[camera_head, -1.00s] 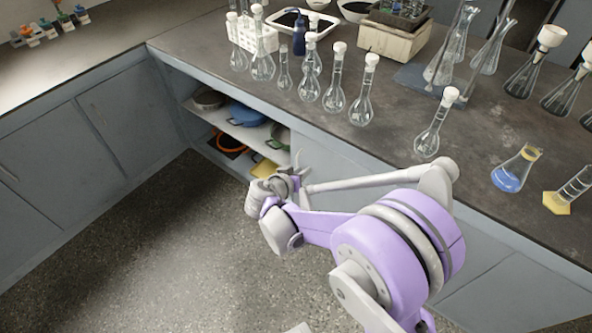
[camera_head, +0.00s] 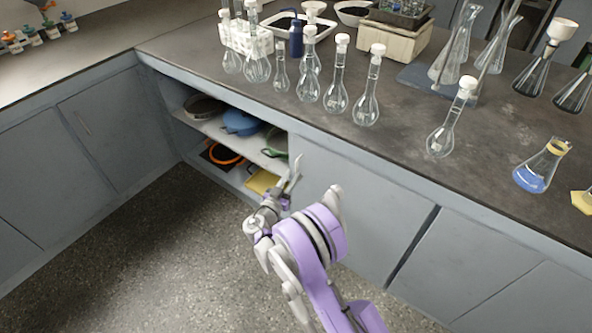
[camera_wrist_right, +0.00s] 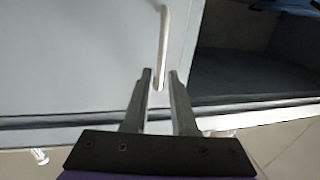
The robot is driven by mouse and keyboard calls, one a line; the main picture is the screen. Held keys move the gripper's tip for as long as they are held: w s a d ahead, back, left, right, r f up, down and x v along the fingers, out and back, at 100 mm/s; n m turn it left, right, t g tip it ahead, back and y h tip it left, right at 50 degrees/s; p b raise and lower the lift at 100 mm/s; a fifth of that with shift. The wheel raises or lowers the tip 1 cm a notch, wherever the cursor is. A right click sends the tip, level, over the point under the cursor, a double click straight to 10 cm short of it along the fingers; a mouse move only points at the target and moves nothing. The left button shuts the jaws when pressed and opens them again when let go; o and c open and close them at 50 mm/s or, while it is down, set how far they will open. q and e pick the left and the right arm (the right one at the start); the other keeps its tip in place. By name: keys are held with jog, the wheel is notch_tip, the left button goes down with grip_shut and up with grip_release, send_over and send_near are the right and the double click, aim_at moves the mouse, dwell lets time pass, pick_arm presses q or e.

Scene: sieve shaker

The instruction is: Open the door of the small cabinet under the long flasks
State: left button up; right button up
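Several long-necked flasks with white caps (camera_head: 337,95) stand along the counter's front edge. Below them is a grey cabinet door (camera_head: 355,200), right of an open shelf bay. A dark gap runs down the door's right edge; I cannot tell how far the door is ajar. My right gripper (camera_head: 291,175) is in front of the door's left side. In the right wrist view its fingers (camera_wrist_right: 160,72) are apart, with the lower end of a pale bar handle (camera_wrist_right: 163,40) showing between the tips. Contact cannot be told. My left gripper is not in view.
The open bay holds a blue pot (camera_head: 240,122), a dark pan (camera_head: 204,106) and other kitchenware. A flask with blue liquid (camera_head: 540,168) stands near the counter edge at right. The speckled floor (camera_head: 150,270) in front is clear.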

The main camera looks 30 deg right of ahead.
aim_at(296, 170)
jog(key=shift+x, duration=2.25)
jog(key=shift+c, duration=0.2)
grip_shut()
